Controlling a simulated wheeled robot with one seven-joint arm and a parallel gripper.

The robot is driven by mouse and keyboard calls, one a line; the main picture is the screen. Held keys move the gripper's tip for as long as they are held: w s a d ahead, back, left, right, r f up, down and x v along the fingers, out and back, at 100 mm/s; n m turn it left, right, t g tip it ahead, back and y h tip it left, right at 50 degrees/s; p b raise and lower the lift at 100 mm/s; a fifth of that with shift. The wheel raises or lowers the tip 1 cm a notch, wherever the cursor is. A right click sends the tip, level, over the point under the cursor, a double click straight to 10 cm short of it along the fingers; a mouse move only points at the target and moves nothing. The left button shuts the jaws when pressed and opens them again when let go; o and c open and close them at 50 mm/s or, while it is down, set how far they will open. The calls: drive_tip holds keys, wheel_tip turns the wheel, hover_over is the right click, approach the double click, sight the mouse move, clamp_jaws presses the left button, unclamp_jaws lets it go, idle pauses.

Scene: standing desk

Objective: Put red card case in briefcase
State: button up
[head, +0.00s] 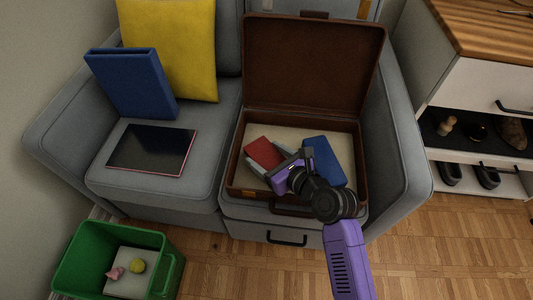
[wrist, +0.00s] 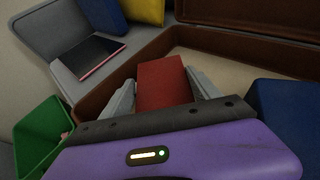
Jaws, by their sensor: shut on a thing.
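The open brown briefcase (head: 238,135) lies on the right seat of the grey sofa, its lid raised against the backrest. My purple gripper (head: 262,163) is over the front of the case's interior. The red card case (head: 265,153) is between its two grey fingers, and the wrist view shows the card case (wrist: 163,83) gripped there. The card case appears inside the briefcase's outline; I cannot tell whether it touches the bottom. The briefcase rim (wrist: 140,62) also shows in the wrist view. A blue case (head: 325,160) lies in the briefcase at the right, partly hidden by my wrist.
A black tablet-like object (head: 152,150) lies on the left sofa seat. A blue binder (head: 130,82) and a yellow pillow (head: 185,45) lean behind it. A green bin (head: 170,270) stands on the floor at front left. A shoe cabinet (head: 480,80) stands at the right.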

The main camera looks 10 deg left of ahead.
drive_tip(key=shift+f, duration=0.35)
drive_tip(key=o, duration=1.4)
drive_tip(key=shift+r, duration=0.15)
drive_tip(key=p+v, duration=0.2)
drive_tip(key=v, duration=0.3)
drive_tip(key=r+p+v, duration=0.1)
drive_tip(key=p+v, duration=0.1)
drive_tip(key=v, duration=0.4)
drive_tip(key=shift+w+r, duration=0.1)
drive_tip(key=shift+s+d+r+p, duration=0.15)
drive_tip(key=shift+s+d+p, duration=0.2)
drive_tip(key=shift+s, duration=0.05)
